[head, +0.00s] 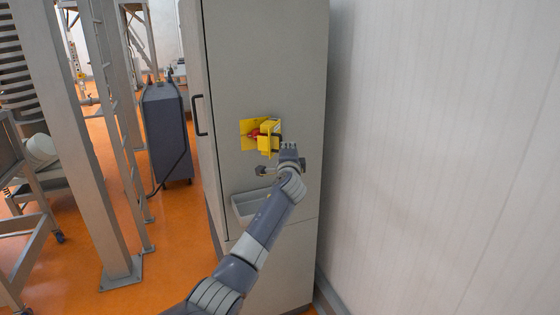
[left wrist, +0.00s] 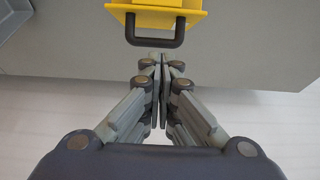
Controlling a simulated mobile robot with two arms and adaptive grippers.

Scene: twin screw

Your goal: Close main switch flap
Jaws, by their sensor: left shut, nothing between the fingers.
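The yellow main switch flap (head: 268,140) stands out from the grey cabinet front, beside a yellow plate (head: 246,127) with a red switch (head: 255,133). In the left wrist view the yellow flap (left wrist: 153,9) is at the top edge, with its black handle (left wrist: 155,41) reaching toward my fingers. My left gripper (head: 262,171) is just below the flap in the head view. In the left wrist view its fingertips (left wrist: 157,61) are together and empty, close to the handle; I cannot tell whether they touch it. My right gripper is in neither view.
The grey cabinet (head: 265,65) has a black door handle (head: 200,115) on its left side and a shallow tray (head: 235,208) below the switch. A pale wall (head: 440,130) stands close on the right. A dark wheeled unit (head: 167,130) and metal frames stand at left.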

